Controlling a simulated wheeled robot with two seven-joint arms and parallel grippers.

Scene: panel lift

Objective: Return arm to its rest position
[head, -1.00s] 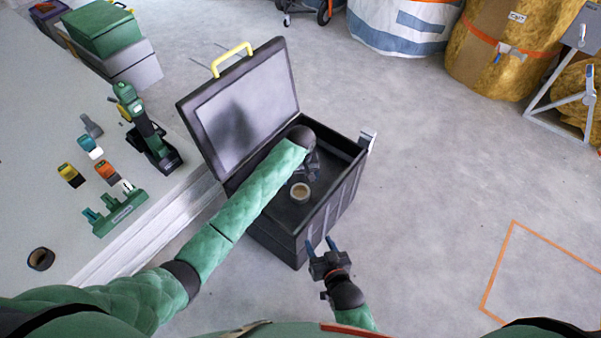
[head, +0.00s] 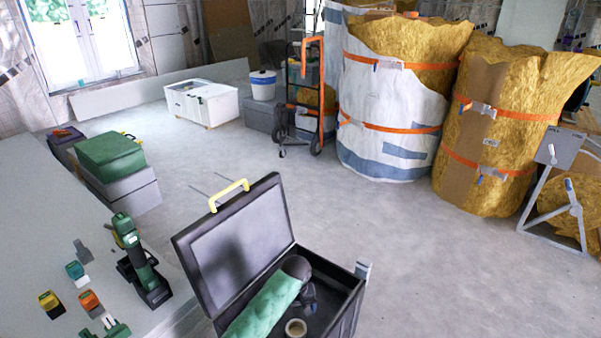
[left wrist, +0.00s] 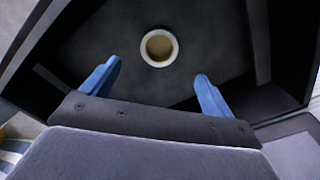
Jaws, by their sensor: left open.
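My left arm comes in from the lower left in the head view and reaches into the open black toolbox (head: 350,312). My left gripper (head: 309,298) is inside the box, pointing down, and partly hidden by its own wrist. In the left wrist view its two blue fingertips (left wrist: 155,85) are wide apart with nothing between them. A roll of tape (head: 296,327) lies on the box floor near the gripper, apart from it. The roll also shows beyond the fingertips in the left wrist view (left wrist: 159,47). My right gripper is out of view.
The box's raised lid (head: 238,245) with its yellow handle stands left of my left gripper. A pale worktop (head: 60,220) at the left holds a green drill (head: 140,265) and small coloured items.

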